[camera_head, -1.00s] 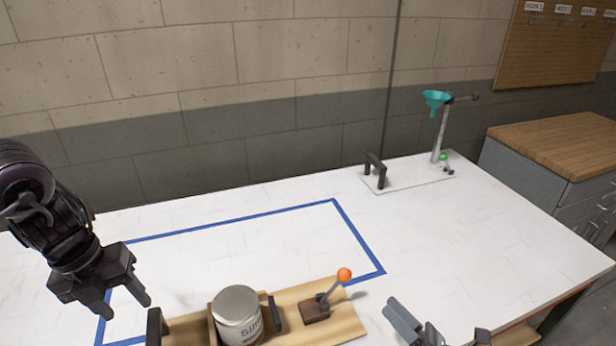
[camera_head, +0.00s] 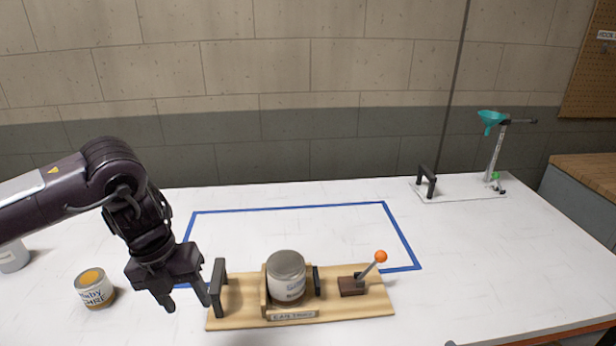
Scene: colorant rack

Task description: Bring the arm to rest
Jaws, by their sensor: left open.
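My left gripper (camera_head: 188,303) is open and empty, pointing down over the white table, just left of the black handle (camera_head: 219,287) of a wooden board. I cannot tell whether a finger touches the handle. My left arm (camera_head: 110,190) comes in from the left, bent at the elbow. My right gripper does not show clearly; only a small dark sliver is at the bottom edge.
The wooden board (camera_head: 236,317) carries a grey-lidded can (camera_head: 287,278) and an orange-knobbed lever (camera_head: 380,257). An open can with orange contents (camera_head: 94,289) stands left. A funnel stand (camera_head: 495,150) is at the back right.

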